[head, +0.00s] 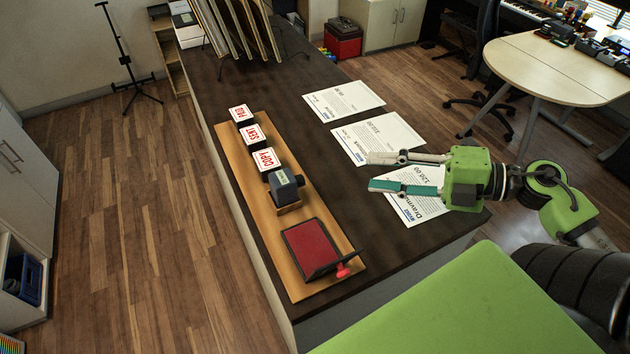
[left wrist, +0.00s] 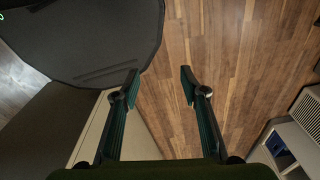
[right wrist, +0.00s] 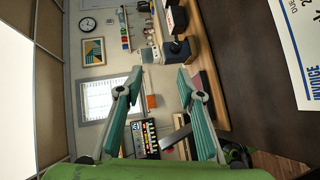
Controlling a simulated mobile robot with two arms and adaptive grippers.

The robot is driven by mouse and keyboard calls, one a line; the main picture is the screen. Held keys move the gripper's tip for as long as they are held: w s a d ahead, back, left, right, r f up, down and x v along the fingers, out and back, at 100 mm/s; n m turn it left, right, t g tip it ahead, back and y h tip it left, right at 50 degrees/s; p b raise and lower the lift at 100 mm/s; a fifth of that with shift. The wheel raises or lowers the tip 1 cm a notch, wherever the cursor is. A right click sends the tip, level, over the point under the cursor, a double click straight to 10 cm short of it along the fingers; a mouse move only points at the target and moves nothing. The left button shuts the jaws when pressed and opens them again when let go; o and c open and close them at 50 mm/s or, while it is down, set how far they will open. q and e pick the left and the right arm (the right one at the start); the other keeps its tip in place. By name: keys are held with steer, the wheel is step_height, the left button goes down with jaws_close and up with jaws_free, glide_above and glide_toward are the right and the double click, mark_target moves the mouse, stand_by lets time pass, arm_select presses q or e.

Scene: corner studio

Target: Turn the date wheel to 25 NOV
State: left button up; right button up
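The date stamp (head: 285,187) is a dark blue-grey block on a small wooden stand on the wooden tray board. A small pale label shows on its upper face, too small to read. The right wrist view also shows the stamp (right wrist: 177,50), sideways, beyond the fingertips and slightly toward the right finger. My right gripper (head: 374,172) is open and empty above the papers, right of the stamp and apart from it. My left gripper (left wrist: 160,86) is open and empty over the floor in the left wrist view and does not show in the head view.
On the tray board (head: 238,165), stamps marked COPY (head: 265,160), SENT (head: 252,134) and PAID (head: 239,113) stand behind the date stamp. A red ink pad (head: 310,247) with an open lid lies in front. Printed sheets (head: 375,137) lie on the dark tabletop (head: 325,195).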

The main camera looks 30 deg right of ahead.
mark_target(299, 181)
step_height(299, 181, down, 4)
steer(key=b, duration=0.3)
steer(key=shift+w, duration=0.1)
arm_select(q)
step_height(299, 181, down, 4)
arm_select(e)
steer(key=shift+w+d+f, duration=0.1)
steer(key=shift+f, duration=0.1)
steer(key=shift+w+a, duration=0.2)
steer(key=shift+w, duration=0.05)
steer(key=p+x, duration=0.3)
steer(key=x, duration=0.8)
steer(key=shift+a+r, duration=0.15)
steer(key=shift+a, duration=0.05)
arm_select(q)
steer(key=shift+s+a+r, duration=0.15)
steer(key=shift+r, duration=0.45)
steer(key=shift+s+a+r, duration=0.15)
steer(key=shift+r, duration=0.45)
steer(key=shift+s+a+r, duration=0.15)
steer(key=shift+r, duration=0.45)
arm_select(e)
steer(key=shift+x, duration=0.95)
arm_select(q)
steer(key=shift+p, duration=0.3)
arm_select(e)
jaws_close()
